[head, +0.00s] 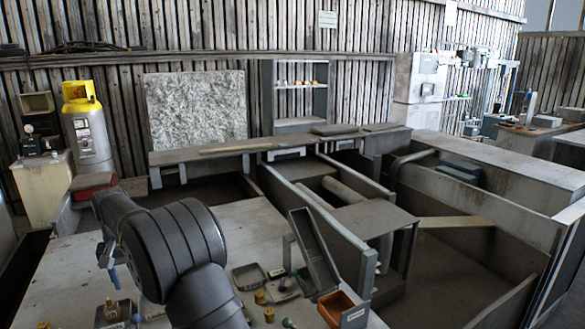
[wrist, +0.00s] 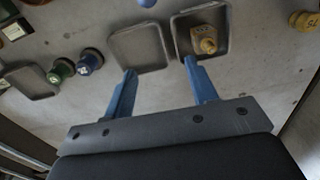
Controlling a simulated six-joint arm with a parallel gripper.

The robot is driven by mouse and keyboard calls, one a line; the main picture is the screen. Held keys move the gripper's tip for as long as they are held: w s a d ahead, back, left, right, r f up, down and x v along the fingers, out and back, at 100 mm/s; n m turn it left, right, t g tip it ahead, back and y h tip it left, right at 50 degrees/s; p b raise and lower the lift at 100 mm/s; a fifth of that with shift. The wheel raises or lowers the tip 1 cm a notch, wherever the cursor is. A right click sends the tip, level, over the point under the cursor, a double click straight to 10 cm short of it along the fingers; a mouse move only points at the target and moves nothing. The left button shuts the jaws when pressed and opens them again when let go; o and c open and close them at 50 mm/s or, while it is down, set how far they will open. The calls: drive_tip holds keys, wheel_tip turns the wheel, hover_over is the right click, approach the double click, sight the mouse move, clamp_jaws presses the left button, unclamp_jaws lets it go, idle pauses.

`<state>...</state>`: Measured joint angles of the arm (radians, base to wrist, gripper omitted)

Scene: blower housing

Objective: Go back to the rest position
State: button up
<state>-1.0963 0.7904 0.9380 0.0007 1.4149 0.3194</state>
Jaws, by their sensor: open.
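My gripper (wrist: 159,69) is open and empty in the wrist view, its two blue fingers spread apart over the grey tabletop (wrist: 110,95). Beyond the fingertips lie an empty grey tray (wrist: 115,50) and a second grey tray (wrist: 177,38) holding a tan block with a yellow knob (wrist: 207,40). Nothing is between the fingers. In the head view my dark arm covers part of the table (head: 75,265), and a small blue part of my gripper seems to show at its left. The fingertips are not clear there.
Green (wrist: 62,68) and blue (wrist: 90,61) knobs stand left of the trays; another yellow knob (wrist: 305,21) is at right. In the head view, an orange bin (head: 335,309) and a tilted grey panel (head: 314,250) stand by the table's right edge. The table's left side looks clear.

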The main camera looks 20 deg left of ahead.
drive_tip(key=d+r+n, duration=0.2)
drive_tip(key=d+r, duration=0.1)
drive_tip(key=d, duration=2.1)
drive_tip(key=shift+s+a+f, duration=0.7)
drive_tip(key=shift+a+f, duration=0.2)
drive_tip(key=shift+a, duration=0.3)
drive_tip(key=shift+s+a+f, duration=0.7)
drive_tip(key=shift+a+f, duration=0.2)
drive_tip(key=shift+a, duration=0.35)
drive_tip(key=shift+s+a+f, duration=0.7)
drive_tip(key=shift+a+f, duration=0.2)
drive_tip(key=shift+a, duration=0.3)
drive_tip(key=w+d+r, duration=0.4)
drive_tip(key=d+r, duration=0.1)
drive_tip(key=d, duration=0.2)
drive_tip(key=w+a+r, duration=0.1)
drive_tip(key=w+a, duration=0.1)
drive_tip(key=a, duration=0.7)
drive_tip(key=shift+w+m, duration=0.25)
drive_tip(key=shift+m, duration=0.15)
drive_tip(key=shift+a, duration=0.1)
